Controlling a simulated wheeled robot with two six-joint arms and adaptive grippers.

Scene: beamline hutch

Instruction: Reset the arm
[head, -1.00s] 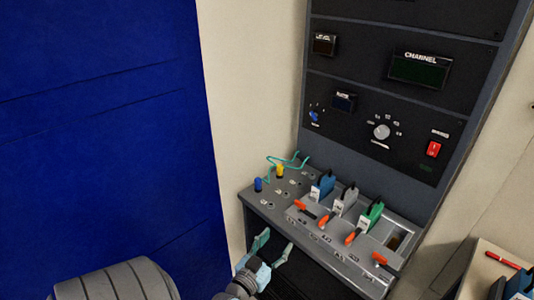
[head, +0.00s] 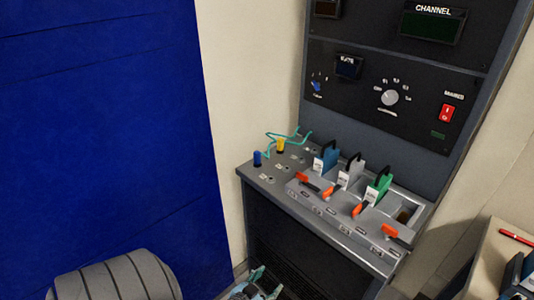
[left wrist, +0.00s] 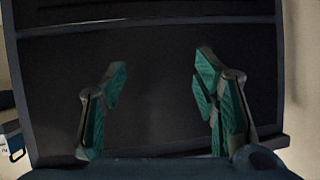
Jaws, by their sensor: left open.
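My left gripper (head: 260,284) shows at the bottom edge of the head view, low in front of the rack below its shelf. In the left wrist view its two teal-padded fingers (left wrist: 160,90) are spread wide with nothing between them. They face a dark flat panel (left wrist: 155,75) of the rack. My right gripper is in neither view.
The rack's shelf (head: 262,181) holds a blue, a grey and a green module (head: 379,190), orange-red levers (head: 362,208) and blue and yellow plugs (head: 280,146). A blue wall panel (head: 100,130) stands left. A side table (head: 490,262) stands right.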

